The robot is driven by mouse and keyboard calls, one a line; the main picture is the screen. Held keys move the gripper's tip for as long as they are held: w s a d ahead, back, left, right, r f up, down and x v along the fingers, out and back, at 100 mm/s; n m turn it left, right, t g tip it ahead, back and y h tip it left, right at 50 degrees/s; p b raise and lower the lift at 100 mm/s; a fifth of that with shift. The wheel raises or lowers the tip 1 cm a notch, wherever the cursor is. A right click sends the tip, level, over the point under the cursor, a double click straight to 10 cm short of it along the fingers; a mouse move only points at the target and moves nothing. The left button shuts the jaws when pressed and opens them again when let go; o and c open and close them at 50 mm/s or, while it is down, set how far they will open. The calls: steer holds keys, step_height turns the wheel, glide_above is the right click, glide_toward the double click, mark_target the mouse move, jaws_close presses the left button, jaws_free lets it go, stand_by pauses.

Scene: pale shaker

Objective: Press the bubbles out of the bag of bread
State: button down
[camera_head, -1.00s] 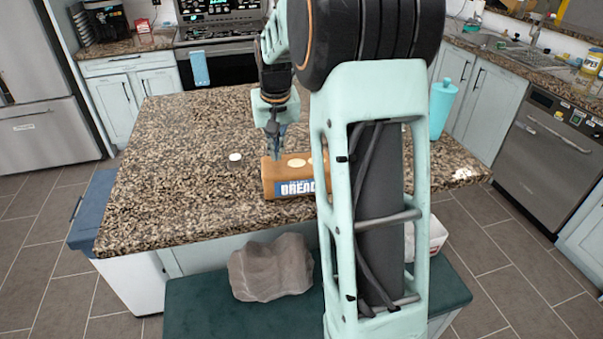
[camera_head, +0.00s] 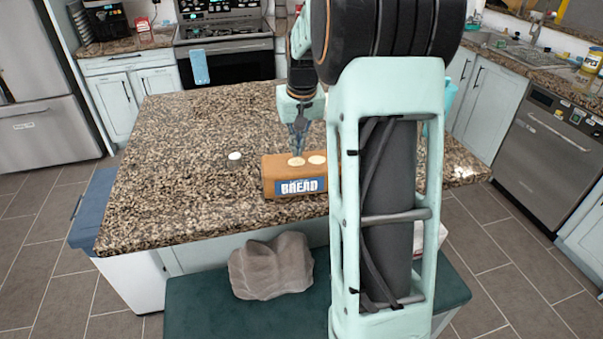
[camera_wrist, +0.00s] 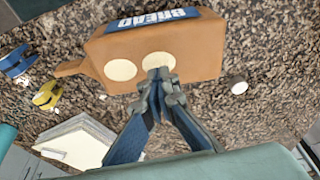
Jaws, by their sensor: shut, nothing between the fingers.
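The bag of bread (camera_head: 280,180) is a brown block with a blue "BREAD" label, lying near the front edge of the granite island. Pale round bubbles show on its top, one at the left (camera_head: 297,161) and another to its right (camera_head: 317,160). My gripper (camera_head: 298,153) points down with its fingers shut, its tips at the left bubble. The wrist view shows the bag (camera_wrist: 203,55) with two bubbles; the fingertips (camera_wrist: 158,76) overlap the lower edge of one bubble (camera_wrist: 158,63), while the other bubble (camera_wrist: 121,70) is clear. Whether the tips touch cannot be told. My arm hides the bag's right end.
A small white round item (camera_head: 235,156) lies left of the bag. The wrist view shows a yellow item (camera_wrist: 47,95), a blue item (camera_wrist: 14,62) and a pale stack (camera_wrist: 75,142) beside the bag. A grey rumpled object (camera_head: 271,266) lies on the green bench.

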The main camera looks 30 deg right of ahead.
steer(key=shift+f+b, duration=0.8)
steer(key=shift+f, duration=0.4)
steer(key=shift+s+a+f, duration=0.1)
steer(key=shift+s+f, duration=0.05)
steer(key=shift+f, duration=0.1)
stand_by(1.1)
steer(key=shift+r, duration=0.1)
steer(key=shift+r+p, duration=1.15)
steer(key=shift+r, duration=0.1)
steer(key=d, duration=0.2)
steer(key=s+d, duration=0.1)
steer(key=d, duration=0.2)
steer(key=shift+s+d+r, duration=0.15)
steer(key=shift+s+d, duration=0.05)
steer(key=shift+d, duration=0.05)
